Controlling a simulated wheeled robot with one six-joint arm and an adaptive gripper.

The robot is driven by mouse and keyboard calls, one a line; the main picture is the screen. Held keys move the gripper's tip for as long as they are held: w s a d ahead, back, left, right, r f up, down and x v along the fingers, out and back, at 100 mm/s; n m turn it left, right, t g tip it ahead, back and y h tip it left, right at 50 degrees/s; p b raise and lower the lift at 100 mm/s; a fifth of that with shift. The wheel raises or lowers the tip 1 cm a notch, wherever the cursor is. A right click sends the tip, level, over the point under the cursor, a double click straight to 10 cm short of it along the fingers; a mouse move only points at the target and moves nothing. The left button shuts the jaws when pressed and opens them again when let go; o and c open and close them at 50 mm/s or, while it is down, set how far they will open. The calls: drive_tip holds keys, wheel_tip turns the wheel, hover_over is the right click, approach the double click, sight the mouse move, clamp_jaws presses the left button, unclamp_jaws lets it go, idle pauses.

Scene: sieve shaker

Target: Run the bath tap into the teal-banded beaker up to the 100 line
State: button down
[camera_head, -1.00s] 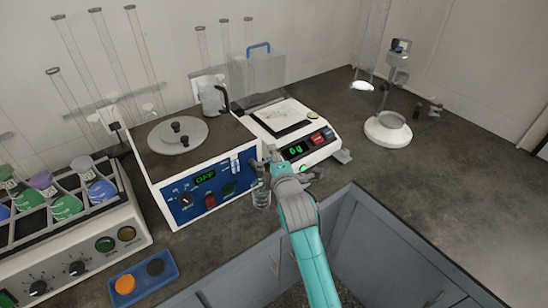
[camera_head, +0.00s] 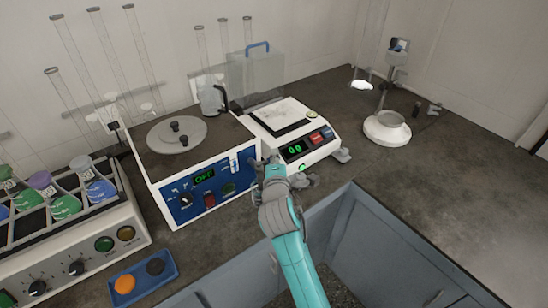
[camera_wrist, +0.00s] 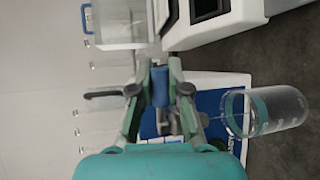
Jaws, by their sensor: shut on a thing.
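The bath (camera_head: 170,190) is a white box with a blue front panel and a grey lid. My gripper (camera_head: 267,166) is at the right end of that panel. In the wrist view, my gripper (camera_wrist: 160,85) is shut on a small blue piece (camera_wrist: 160,88), which looks like the tap's handle. The clear beaker (camera_wrist: 280,108) lies sideways in this turned view, to the right of my fingers, with a teal band round its rim. It is apart from my fingers. I cannot make out its water level or a stream. My arm hides the beaker in the head view.
A white balance (camera_head: 295,135) stands right of the bath, its green display lit. A flask rack (camera_head: 55,215) and a blue tray (camera_head: 143,278) are at the left. A white-based stand (camera_head: 388,130) is at the right. The right-hand worktop is clear.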

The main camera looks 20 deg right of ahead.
idle(0.3)
drive_tip(key=c, duration=1.1)
unclamp_jaws()
drive_tip(key=shift+s, duration=0.1)
drive_tip(key=v, duration=1.2)
drive_tip(key=shift+a, duration=0.1)
